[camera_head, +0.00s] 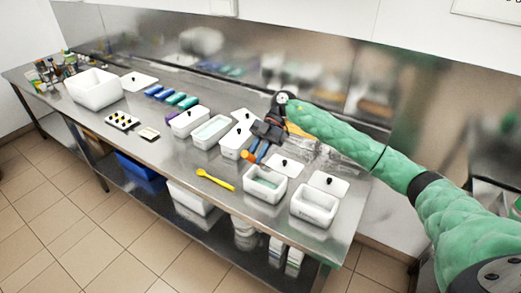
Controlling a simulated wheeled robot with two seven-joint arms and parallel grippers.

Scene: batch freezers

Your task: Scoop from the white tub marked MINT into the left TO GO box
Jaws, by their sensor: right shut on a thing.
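My right gripper (265,135) hangs over the steel counter between the middle tubs and the front tubs. It is shut on a small tool with blue and orange parts (249,156), probably a scoop; its exact shape is partly hidden. An open white tub (253,192) with pale green contents stands just in front of it. Another open white tub (200,143) with pale green contents stands to the left. I cannot read which is marked MINT. No TO GO lettering is readable; white box-like containers (294,262) show on the lower shelf. My left gripper is out of view.
A yellow spatula (215,181) lies near the front edge. Another open white tub (315,213) stands at right. Lids with black knobs (287,167) lie behind. Lidded tubs, blue and green items (172,97) and a large white bin (97,95) stand further left.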

